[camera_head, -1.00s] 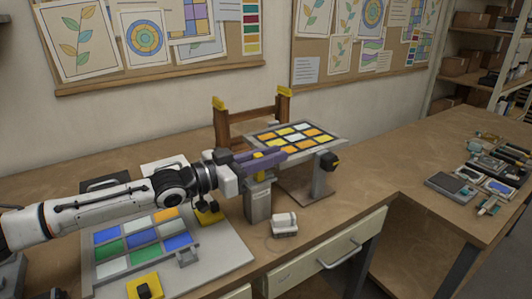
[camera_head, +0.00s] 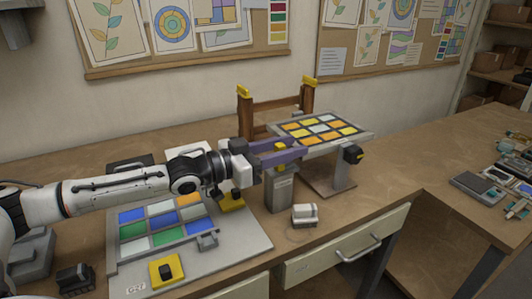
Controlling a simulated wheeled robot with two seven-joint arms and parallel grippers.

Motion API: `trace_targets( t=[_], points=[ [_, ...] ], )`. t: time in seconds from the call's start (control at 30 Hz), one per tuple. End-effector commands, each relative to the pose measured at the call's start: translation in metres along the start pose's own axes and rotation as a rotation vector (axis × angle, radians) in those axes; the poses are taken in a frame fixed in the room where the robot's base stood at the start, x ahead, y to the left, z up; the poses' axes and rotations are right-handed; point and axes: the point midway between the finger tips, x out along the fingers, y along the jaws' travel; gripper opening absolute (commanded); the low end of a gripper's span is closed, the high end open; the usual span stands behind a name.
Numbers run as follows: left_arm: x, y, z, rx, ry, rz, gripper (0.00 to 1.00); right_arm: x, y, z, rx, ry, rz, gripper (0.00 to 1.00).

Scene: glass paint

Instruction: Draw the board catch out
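A board of orange, yellow and white panes (camera_head: 318,130) lies nearly level on a grey stand at the back of the bench. My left gripper (camera_head: 284,152), with purple fingers, reaches in from the left beside the board's near left corner. Its fingers are a little apart, above a grey post (camera_head: 280,195). A small yellow part (camera_head: 281,147) shows between them; I cannot tell whether they touch it. I cannot tell which of these is the catch. My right gripper is not in view.
A second panel of blue, green and white panes (camera_head: 166,222) lies on a grey base under my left arm. A small white block (camera_head: 304,214) sits at the bench's front edge above a drawer (camera_head: 345,248). Bench right of the stand is clear up to tools (camera_head: 500,180).

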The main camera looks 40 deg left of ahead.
Motion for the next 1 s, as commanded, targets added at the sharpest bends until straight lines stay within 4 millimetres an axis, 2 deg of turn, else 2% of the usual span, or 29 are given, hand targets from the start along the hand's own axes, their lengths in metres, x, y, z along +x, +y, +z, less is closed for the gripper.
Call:
trace_targets(
  t=[0.2, 0.53, 1.0],
  points=[
    [-0.021, 0.001, 0.003, 0.001, -0.007, 0.003, 0.34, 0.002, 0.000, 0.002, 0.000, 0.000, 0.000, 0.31],
    [-0.045, 0.001, 0.001, 0.000, -0.007, 0.003, 0.34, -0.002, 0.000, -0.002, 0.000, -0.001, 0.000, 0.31],
    [-0.074, 0.001, 0.002, -0.003, -0.004, 0.002, 0.34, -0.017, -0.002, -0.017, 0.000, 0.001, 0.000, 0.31]
  ],
)
